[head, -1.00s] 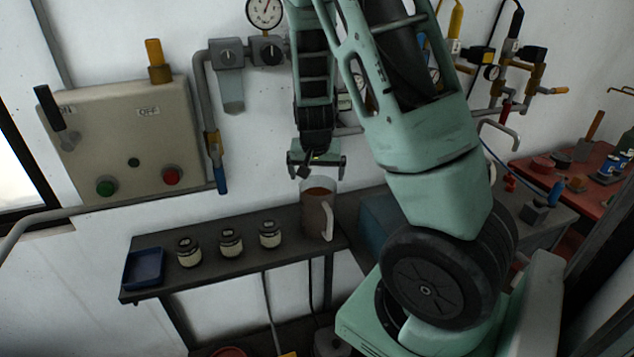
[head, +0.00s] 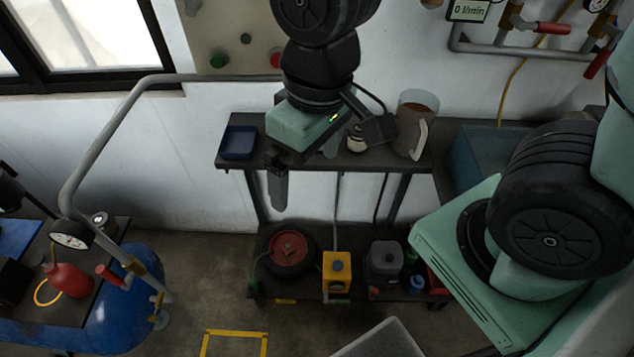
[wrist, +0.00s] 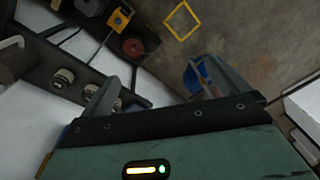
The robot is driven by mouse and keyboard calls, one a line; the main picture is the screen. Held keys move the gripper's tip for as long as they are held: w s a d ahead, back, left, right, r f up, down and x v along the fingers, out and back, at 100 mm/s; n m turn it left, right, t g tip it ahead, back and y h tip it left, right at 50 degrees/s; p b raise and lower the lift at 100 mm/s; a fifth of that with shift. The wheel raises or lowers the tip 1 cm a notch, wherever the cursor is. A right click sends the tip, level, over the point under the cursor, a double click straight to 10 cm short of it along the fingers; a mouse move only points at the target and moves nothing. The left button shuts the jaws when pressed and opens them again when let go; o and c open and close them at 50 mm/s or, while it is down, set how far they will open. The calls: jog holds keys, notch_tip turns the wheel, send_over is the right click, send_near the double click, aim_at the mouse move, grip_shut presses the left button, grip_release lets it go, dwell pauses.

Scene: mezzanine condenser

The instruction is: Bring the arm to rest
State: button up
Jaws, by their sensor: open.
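My gripper (head: 303,170) hangs from the bent arm in the head view, in front of the shelf's upper board (head: 310,160). Its two fingers point down and stand apart. In the wrist view my gripper (wrist: 152,88) also shows spread fingers with nothing between them. One jar (head: 357,138) shows beside the gripper; the hand hides other jars in the head view. Jars (wrist: 62,78) also show in the wrist view. The brown-filled jug (head: 412,125) stands upright to the right of the gripper, apart from it.
A blue tray (head: 238,142) sits at the board's left end. Below are a red-topped round container (head: 290,250) and a yellow can (head: 337,272). A grey pipe (head: 105,150) and blue tank (head: 120,315) stand left. Floor inside the yellow outline (head: 233,347) is clear.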

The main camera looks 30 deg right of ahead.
jog(key=s, duration=0.1)
jog(key=s+a+n, duration=0.1)
jog(key=s, duration=0.1)
jog(key=s+n, duration=0.1)
jog(key=shift+s+a+r+h, duration=0.2)
jog(key=shift+s+r+h, duration=0.1)
jog(key=shift+r, duration=0.05)
notch_tip(320, 180, down, 6)
jog(key=b, duration=0.6)
jog(key=shift+f, duration=0.2)
